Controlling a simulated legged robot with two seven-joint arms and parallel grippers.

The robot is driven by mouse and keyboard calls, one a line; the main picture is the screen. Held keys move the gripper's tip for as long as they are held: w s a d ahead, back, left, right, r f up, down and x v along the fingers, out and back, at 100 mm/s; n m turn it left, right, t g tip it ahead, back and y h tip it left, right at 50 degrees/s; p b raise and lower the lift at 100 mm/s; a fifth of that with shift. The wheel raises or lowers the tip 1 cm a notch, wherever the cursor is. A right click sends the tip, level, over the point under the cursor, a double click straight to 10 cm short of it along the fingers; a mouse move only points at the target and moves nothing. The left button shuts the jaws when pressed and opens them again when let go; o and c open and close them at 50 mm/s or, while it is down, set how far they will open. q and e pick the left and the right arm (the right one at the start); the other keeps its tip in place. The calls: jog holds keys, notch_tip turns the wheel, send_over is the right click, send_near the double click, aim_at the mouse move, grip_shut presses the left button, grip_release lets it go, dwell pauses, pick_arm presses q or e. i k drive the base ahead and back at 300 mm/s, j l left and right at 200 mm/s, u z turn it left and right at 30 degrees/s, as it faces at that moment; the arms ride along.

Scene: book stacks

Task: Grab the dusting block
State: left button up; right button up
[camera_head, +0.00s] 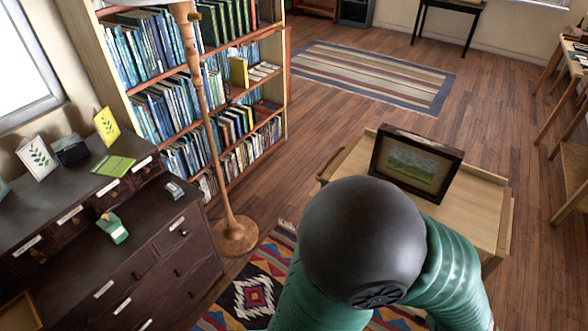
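A small green and white block-like object (112,228) lies on the lower top of the dark wooden cabinet at the left; it may be the dusting block, but I cannot tell for sure. A small grey object (174,189) lies near the cabinet's right edge, and a dark object (72,150) stands on the raised back part. Neither of my grippers shows in the head view. A large dark round part with green ribbed segments, seemingly of my own arm, fills the lower middle and hides part of the table and rug.
The dark cabinet (135,275) has several labelled drawers. Cards and a green booklet (114,166) are on its upper part. A floor lamp pole (207,130) rises beside a full bookshelf (130,95). A wooden table (345,160) holds a framed picture (415,165). Open floor lies beyond.

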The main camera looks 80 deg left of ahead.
aim_at(172, 190)
jog(key=u, duration=4.15)
jog(key=j, duration=0.1)
